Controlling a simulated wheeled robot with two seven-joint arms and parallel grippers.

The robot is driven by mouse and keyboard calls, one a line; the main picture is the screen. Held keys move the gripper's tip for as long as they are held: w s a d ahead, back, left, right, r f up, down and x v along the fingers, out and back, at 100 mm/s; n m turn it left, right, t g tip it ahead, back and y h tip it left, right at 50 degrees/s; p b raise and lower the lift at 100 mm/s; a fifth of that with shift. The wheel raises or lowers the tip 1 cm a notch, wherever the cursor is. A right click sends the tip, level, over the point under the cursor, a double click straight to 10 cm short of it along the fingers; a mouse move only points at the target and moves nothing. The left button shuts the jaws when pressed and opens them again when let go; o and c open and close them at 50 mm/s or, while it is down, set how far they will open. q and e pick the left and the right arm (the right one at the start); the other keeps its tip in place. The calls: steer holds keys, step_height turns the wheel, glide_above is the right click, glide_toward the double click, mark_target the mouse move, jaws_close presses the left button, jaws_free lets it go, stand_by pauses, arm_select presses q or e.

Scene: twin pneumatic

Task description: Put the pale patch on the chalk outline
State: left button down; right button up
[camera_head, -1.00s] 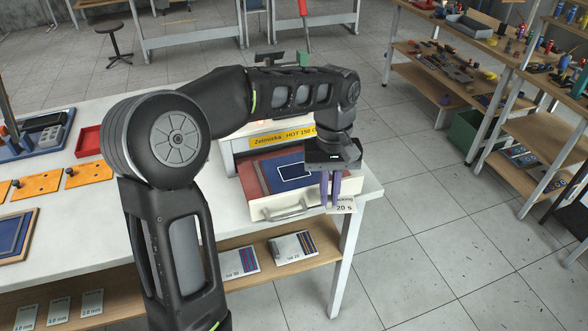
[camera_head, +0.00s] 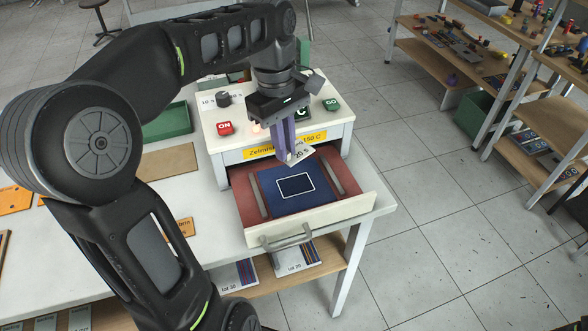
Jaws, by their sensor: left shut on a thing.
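My left gripper (camera_head: 291,155) comes in from above with its purple fingers pointing down. It is shut on a small pale patch (camera_head: 302,152) marked "20 s", partly hidden by the fingers. The patch is tilted and held above the back of the open drawer (camera_head: 330,213). The chalk outline (camera_head: 296,184), a white rectangle, lies on a blue board (camera_head: 318,195) in the drawer, in front of and below the gripper. The outline is empty and fully visible. My right gripper is not in view.
The drawer belongs to a white heating unit (camera_head: 228,159) with a red ON button (camera_head: 225,128), a green GO button (camera_head: 331,104) and a dial (camera_head: 223,99). A green tray (camera_head: 168,122) lies left of it. Shelves (camera_head: 425,62) stand at the right beyond open floor.

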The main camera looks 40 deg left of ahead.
arm_select(q)
steer(key=shift+s+d+r, duration=0.15)
steer(key=shift+s+d, duration=0.05)
step_height(320, 180, down, 6)
steer(key=shift+w+f, duration=0.1)
steer(key=shift+f, duration=0.15)
stand_by(0.3)
step_height(320, 180, down, 3)
steer(key=shift+f+p, duration=0.1)
steer(key=shift+p, duration=0.4)
steer(key=shift+f, duration=0.2)
